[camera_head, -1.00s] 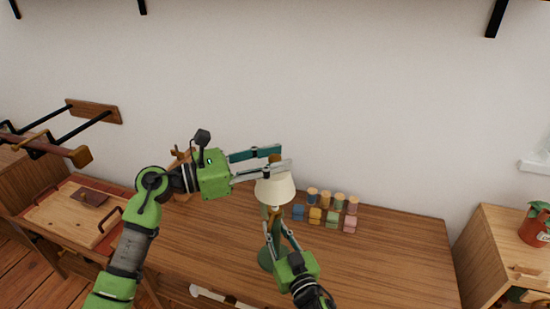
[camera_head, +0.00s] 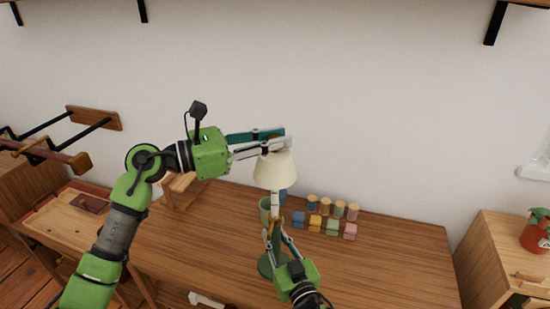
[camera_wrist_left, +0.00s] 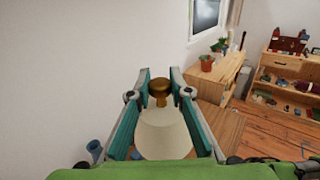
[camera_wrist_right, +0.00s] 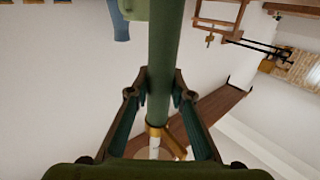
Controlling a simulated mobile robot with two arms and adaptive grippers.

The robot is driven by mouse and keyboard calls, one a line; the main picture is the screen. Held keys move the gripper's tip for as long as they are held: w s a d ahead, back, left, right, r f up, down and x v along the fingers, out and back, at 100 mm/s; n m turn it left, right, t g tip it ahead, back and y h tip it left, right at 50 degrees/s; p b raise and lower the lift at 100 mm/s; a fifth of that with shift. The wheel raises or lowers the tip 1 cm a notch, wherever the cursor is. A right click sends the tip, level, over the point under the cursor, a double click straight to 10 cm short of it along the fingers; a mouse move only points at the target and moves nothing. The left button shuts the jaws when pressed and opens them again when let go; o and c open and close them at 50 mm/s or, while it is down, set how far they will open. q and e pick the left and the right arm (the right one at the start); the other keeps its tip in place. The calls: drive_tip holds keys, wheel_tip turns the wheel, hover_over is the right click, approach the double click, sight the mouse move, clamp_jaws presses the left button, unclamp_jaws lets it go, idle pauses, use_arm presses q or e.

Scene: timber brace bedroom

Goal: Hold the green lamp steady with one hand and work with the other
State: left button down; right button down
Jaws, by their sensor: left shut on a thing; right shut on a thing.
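The green lamp stands upright on the wooden desk, its round base (camera_head: 266,266) showing beside my right gripper. My right gripper (camera_head: 275,230) is shut on the green stem (camera_wrist_right: 166,60), above the base. My left gripper (camera_head: 279,138) is above the cream lampshade (camera_head: 274,172), its fingers shut on the brass knob (camera_wrist_left: 160,88) on top of the shade. The shade is above the stem, with a pale upright part (camera_head: 275,203) showing under its rim. In the right wrist view a brass collar (camera_wrist_right: 157,131) and a white part (camera_wrist_right: 154,149) show at the stem's end.
Behind the lamp stand a green cup (camera_head: 264,211), several cork-topped jars (camera_head: 326,205) and coloured blocks (camera_head: 315,222). A wooden stand (camera_head: 180,190) is at the desk's left. The desk's right part (camera_head: 400,258) is clear. A wall rack (camera_head: 95,112) hangs at left.

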use_arm(q)
drive_tip(key=shift+r, duration=0.65)
drive_tip(key=c, duration=1.9)
unclamp_jaws()
drive_tip(key=shift+a+f, duration=0.1)
drive_tip(key=shift+a, duration=0.05)
drive_tip(key=shift+s+a, duration=0.15)
drive_tip(key=shift+a, duration=0.15)
drive_tip(key=v, duration=1.1)
drive_tip(key=shift+s, duration=0.1)
